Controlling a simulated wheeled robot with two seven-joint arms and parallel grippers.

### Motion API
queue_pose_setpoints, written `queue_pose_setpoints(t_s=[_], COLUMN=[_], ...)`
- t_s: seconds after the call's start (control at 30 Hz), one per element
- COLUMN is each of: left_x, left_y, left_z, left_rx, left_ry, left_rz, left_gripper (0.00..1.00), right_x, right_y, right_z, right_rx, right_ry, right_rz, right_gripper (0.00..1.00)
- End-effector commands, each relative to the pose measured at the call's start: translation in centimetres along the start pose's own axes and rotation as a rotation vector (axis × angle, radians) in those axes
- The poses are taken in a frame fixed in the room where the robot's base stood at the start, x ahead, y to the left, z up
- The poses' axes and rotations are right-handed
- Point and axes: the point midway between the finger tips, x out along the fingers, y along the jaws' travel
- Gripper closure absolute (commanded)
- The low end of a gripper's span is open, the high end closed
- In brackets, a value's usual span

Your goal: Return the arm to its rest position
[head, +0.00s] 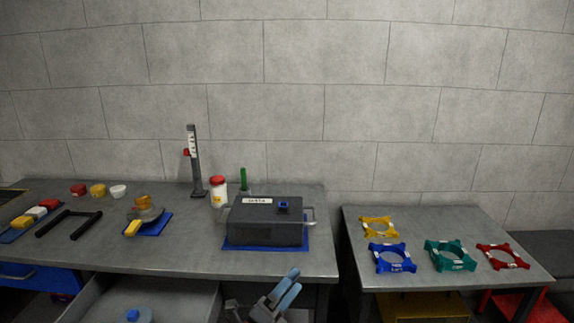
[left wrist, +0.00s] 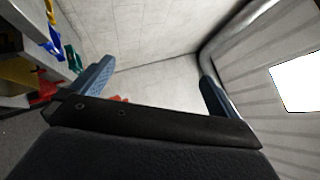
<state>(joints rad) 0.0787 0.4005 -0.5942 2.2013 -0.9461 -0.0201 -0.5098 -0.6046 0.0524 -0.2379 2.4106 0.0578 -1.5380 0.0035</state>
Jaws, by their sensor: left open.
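My left gripper (head: 291,284) is low in the head view, in front of the workbench's front edge and below the dark box. Its two blue fingers point up and to the right. In the left wrist view the gripper (left wrist: 152,82) shows its fingers wide apart with nothing between them; beyond are pale wall and floor. My right gripper is in neither view.
The workbench (head: 185,257) carries a dark box (head: 265,223) on a blue mat, a stand (head: 195,165) and a red-lidded jar (head: 218,191). An open drawer (head: 180,300) juts out below. The right table (head: 400,211) holds several coloured frames; a gap separates the tables.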

Motion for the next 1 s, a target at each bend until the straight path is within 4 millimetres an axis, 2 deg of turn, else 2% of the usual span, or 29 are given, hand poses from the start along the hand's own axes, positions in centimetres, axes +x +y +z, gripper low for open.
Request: queue_pose_setpoints(t_s=[0.1, 0.23, 0.33, 0.47, 0.57, 0.7, 0.8, 0.9, 1.0], left_x=[-2.5, -6.6, -10.5, -16.4, -21.3, -28.4, -33.0, -36.6, -39.1], left_y=[1.9, 4.9, 7.5, 10.6, 12.4, 13.8, 13.6, 12.8, 11.8], left_z=[2.3, 4.0, 4.3, 3.2, 1.2, -2.9, -6.3, -9.4, -11.7], left_rx=[-0.236, -0.486, -0.674, -0.909, -1.079, -1.299, -1.433, -1.536, -1.601], left_ry=[-0.221, -0.456, -0.633, -0.861, -1.033, -1.267, -1.420, -1.543, -1.628], left_rz=[0.108, 0.238, 0.347, 0.501, 0.628, 0.820, 0.962, 1.087, 1.183], left_gripper=[0.00, 0.00, 0.00, 0.00, 0.00, 0.00, 0.00, 0.00, 0.00], right_x=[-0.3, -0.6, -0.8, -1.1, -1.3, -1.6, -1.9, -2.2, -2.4], right_y=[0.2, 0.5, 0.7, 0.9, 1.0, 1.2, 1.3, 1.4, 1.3], right_z=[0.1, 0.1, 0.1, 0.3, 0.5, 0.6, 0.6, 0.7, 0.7], right_rx=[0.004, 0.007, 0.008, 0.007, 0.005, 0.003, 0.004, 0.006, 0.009], right_ry=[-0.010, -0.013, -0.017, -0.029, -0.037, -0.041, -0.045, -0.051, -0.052], right_rz=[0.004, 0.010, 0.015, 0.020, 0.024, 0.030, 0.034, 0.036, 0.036], right_gripper=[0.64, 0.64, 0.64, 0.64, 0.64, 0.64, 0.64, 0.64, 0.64])
